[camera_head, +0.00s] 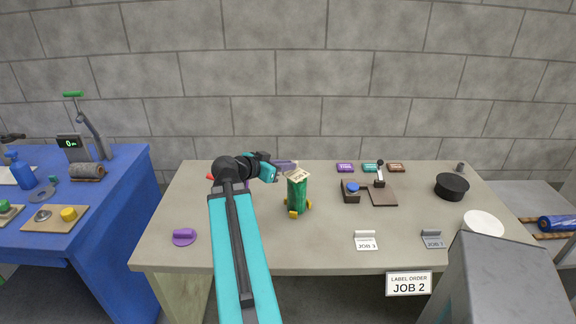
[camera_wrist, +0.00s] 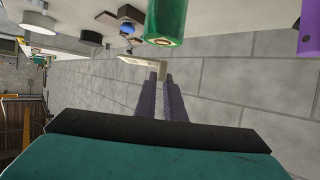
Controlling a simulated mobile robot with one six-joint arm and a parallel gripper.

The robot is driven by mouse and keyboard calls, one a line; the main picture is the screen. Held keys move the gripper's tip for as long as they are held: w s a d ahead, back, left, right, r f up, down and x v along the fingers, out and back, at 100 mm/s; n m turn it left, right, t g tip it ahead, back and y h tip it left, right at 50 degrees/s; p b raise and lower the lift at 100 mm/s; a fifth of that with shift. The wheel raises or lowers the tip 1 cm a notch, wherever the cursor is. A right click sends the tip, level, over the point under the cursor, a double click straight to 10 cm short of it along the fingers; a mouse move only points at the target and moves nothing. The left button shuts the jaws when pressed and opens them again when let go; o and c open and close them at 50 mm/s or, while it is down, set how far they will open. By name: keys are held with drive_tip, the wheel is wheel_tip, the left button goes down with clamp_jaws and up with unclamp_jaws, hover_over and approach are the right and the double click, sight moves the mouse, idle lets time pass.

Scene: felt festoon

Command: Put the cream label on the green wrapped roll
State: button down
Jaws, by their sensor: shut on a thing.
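The green wrapped roll (camera_head: 297,196) stands upright on the table in yellow-footed supports. It also shows at the top of the wrist view (camera_wrist: 168,18). My gripper (camera_head: 291,167) is at the height of the roll's top, just behind and left of it. Its purple fingers are shut on the cream label (camera_head: 299,174), which has dark print. In the head view the label overlaps the roll's top end. In the wrist view the label (camera_wrist: 143,62) sits at the fingertips (camera_wrist: 167,76), seen nearly edge-on, beside the roll with a small gap.
Purple, teal and brown labelled blocks (camera_head: 370,168) lie at the back. A stamp station with a brown pad (camera_head: 383,196) and a black round tin (camera_head: 452,186) stand to the right. Cards for job 3 (camera_head: 366,242) and job 1 (camera_head: 433,239) stand in front. A sign (camera_head: 408,284) reads JOB 2.

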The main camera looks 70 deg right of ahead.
drive_tip(key=shift+w+d+f+p, duration=0.1)
drive_tip(key=shift+w+d+p, duration=0.05)
drive_tip(key=shift+d, duration=0.5)
drive_tip(key=shift+w+d+f+p, duration=0.1)
drive_tip(key=shift+w+d+p, duration=0.1)
drive_tip(key=shift+d, duration=0.5)
drive_tip(key=shift+w+d+p, duration=0.1)
drive_tip(key=shift+d+p, duration=0.05)
drive_tip(key=shift+d, duration=0.5)
drive_tip(key=shift+f+p, duration=0.75)
drive_tip(key=shift+f, duration=1)
drive_tip(key=c, duration=1.8)
unclamp_jaws()
drive_tip(key=shift+c, duration=0.2)
drive_tip(key=shift+a, duration=0.15)
